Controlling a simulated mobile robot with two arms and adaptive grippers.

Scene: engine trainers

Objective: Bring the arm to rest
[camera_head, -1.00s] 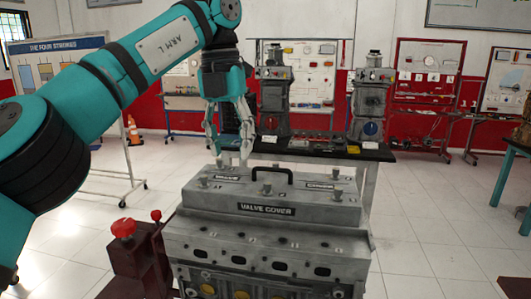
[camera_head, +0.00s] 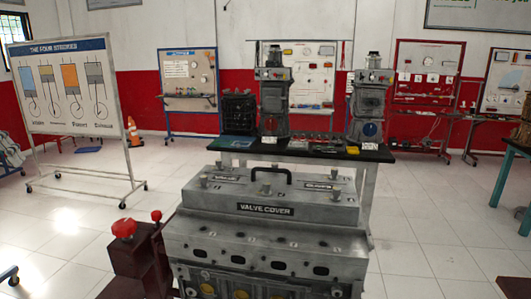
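Neither of my arms nor my grippers shows in the head view now. The engine block (camera_head: 265,245) stands close in front, at the lower middle. Its grey valve cover (camera_head: 225,203) sits on top, with a black handle and several bolt heads. Nothing is touching the cover or its handle. Where my grippers are, and whether they are open or shut, is out of view.
A red-knobbed stand (camera_head: 130,262) is at the engine's left. Behind the engine, a black-topped table (camera_head: 225,151) bears two engine trainers (camera_head: 273,100). A strokes board (camera_head: 72,92) on wheels stands left. White floor (camera_head: 440,235) is free to the right.

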